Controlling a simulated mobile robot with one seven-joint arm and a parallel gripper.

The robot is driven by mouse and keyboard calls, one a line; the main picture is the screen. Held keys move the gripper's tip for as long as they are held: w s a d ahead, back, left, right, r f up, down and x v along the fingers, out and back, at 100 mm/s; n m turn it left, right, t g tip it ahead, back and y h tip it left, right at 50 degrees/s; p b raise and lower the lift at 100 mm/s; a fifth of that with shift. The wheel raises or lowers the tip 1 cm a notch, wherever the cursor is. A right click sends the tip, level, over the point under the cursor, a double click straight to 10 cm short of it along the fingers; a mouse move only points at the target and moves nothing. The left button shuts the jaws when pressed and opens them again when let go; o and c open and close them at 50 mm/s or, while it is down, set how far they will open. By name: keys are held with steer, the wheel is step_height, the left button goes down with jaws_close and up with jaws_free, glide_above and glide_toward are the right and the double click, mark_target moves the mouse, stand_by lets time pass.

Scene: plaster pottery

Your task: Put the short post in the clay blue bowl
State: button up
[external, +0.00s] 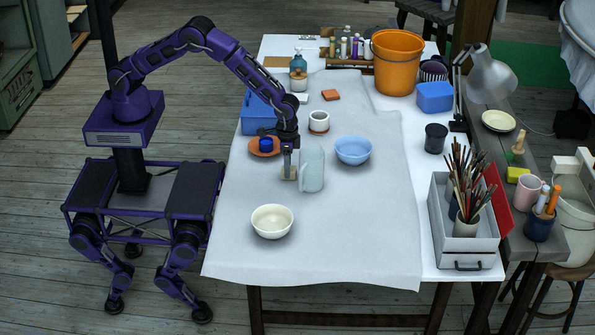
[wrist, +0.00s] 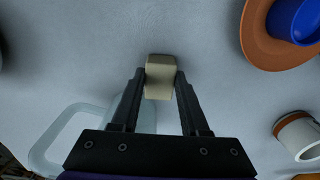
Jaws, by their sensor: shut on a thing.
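The short post is a small beige block (wrist: 160,77), held between my gripper's (wrist: 160,82) two fingertips in the wrist view. In the external view the post (external: 290,173) shows below my gripper (external: 288,166), low over the cloth; I cannot tell whether it touches the cloth. The clay blue bowl (external: 353,152) stands to the right of my gripper, past a pale glass pitcher. It looks empty. The bowl is not visible in the wrist view.
The pale pitcher (external: 312,170) stands close to the right of my gripper. An orange saucer (external: 256,148) with a blue cup (external: 266,144) is behind it. A white cup (external: 319,120) stands farther back, a cream bowl (external: 272,222) in front. The cloth's right front is clear.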

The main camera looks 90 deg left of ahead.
jaws_close()
step_height(320, 180, up, 18)
steer(key=p, duration=0.1)
steer(key=s+a+f, duration=0.3)
steer(key=s+a, duration=0.1)
steer(key=s+a+f, duration=0.4)
steer(key=s+a, duration=0.1)
steer(key=s+a+f, duration=0.3)
steer(key=s+a, duration=0.2)
steer(key=shift+a+f, duration=0.25)
steer(key=shift+f, duration=0.05)
